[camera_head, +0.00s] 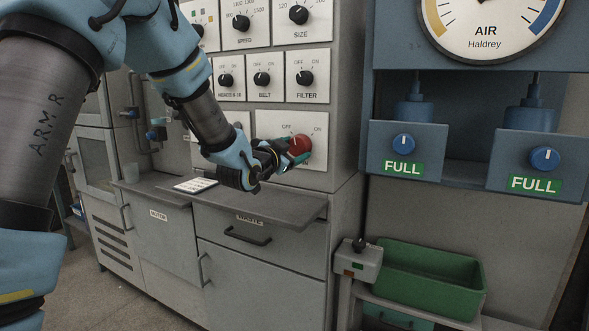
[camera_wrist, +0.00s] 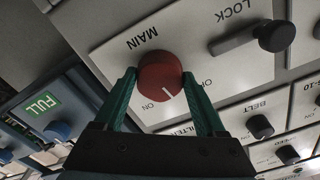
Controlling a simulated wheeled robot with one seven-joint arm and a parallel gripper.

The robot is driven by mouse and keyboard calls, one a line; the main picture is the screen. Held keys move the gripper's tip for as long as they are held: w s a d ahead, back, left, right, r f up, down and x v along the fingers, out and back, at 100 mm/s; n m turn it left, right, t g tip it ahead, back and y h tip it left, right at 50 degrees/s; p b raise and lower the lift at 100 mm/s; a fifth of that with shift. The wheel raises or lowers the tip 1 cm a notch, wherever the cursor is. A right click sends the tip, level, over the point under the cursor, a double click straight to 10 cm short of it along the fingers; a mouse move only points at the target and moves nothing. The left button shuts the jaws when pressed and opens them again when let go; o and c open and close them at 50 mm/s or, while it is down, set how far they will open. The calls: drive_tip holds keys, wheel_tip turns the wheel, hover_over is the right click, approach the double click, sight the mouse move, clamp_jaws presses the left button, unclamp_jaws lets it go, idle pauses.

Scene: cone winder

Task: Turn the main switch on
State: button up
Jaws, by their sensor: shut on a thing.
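The main switch is a red round knob (camera_head: 301,143) on a white plate marked OFF and ON, on the front of the grey cabinet. It also shows in the wrist view (camera_wrist: 160,72), where the plate reads MAIN upside down. My gripper (camera_head: 291,155) reaches it from the left in the head view. In the wrist view its green fingers (camera_wrist: 160,78) stand on both sides of the knob, shut on it. The white pointer line on the knob points between the ON and OFF marks. In the head view the gripper covers part of the plate.
A black LOCK lever (camera_wrist: 275,36) sits beside the main switch in the wrist view. Above the switch are the BELT (camera_head: 262,78) and FILTER knobs (camera_head: 305,78). A grey shelf (camera_head: 262,203) juts out below my gripper. A green bin (camera_head: 430,262) stands at right.

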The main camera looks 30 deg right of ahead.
drive_tip(key=m+b, duration=0.2)
drive_tip(key=b, duration=0.2)
drive_tip(key=m+b, duration=0.5)
drive_tip(key=b, duration=0.2)
drive_tip(key=shift+f+b, duration=0.3)
drive_tip(key=m+b, duration=0.3)
drive_tip(key=b, duration=0.1)
drive_tip(key=shift+r, duration=0.2)
drive_tip(key=shift+r+m+b, duration=0.15)
drive_tip(key=shift+m+b, duration=0.55)
drive_tip(key=shift+b, duration=0.05)
drive_tip(key=shift+r, duration=0.1)
drive_tip(key=o, duration=1.3)
drive_tip(key=v, duration=1)
drive_tip(key=shift+s+a+b, duration=0.1)
drive_tip(key=shift+a+b, duration=0.3)
